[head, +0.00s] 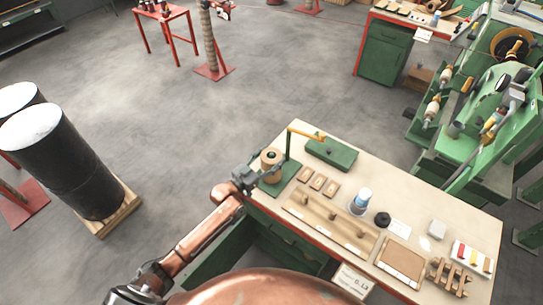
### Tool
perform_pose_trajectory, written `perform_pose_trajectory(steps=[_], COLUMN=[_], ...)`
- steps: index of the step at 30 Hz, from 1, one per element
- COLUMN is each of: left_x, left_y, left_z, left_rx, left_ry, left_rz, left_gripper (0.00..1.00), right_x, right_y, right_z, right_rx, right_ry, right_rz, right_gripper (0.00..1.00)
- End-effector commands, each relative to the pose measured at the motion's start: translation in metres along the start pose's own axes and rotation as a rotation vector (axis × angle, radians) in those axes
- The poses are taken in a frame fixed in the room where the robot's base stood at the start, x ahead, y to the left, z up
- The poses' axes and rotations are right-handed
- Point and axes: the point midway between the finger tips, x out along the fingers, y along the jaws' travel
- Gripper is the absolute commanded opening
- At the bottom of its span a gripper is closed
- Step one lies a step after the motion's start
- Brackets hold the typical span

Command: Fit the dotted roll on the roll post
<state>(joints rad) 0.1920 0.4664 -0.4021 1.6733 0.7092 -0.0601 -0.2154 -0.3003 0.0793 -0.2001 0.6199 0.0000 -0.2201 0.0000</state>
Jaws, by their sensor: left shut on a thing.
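My left gripper (246,177) reaches in from the left to the table's far left corner. It is shut on a tan roll (271,163), at the roll's left side. The roll is upright, with a dark centre at its top; dots on it are too small to make out. It is over a green base plate (286,185) with a thin dark green upright (288,146) just right of the roll. I cannot tell whether the roll is around a post or held above it; the roll hides that spot. My right gripper is out of view.
A yellow bar (305,134) sticks out from the upright's top. A green box (331,153), small tan blocks (317,182), a wooden board with pegs (330,222), a blue-white bottle (360,201) and a black ring (382,219) crowd the table (410,193).

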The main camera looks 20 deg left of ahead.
Motion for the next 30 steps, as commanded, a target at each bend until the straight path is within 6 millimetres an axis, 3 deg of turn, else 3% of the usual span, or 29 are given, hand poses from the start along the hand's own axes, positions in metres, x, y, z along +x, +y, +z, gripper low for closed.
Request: perform_pose_trajectory(steps=[11,12,20,30], left_x=[0.0008,0.0008,0.0004,-0.0035], left_y=[-0.0001,-0.0001,0.0,-0.0001], left_z=[-0.0021,-0.0021,-0.0001,0.0041], left_rx=[0.002,0.002,0.001,0.0], left_ry=[0.007,0.007,0.003,-0.004], left_rz=[0.0,0.0,0.0,0.0], left_gripper=[0.04,0.64,0.82,0.82], right_x=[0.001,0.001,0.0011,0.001], right_y=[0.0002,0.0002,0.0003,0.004], right_z=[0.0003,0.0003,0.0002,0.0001], right_rx=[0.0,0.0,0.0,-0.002], right_ry=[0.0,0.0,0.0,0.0], right_rz=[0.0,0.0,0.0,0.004], right_gripper=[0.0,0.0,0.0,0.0])
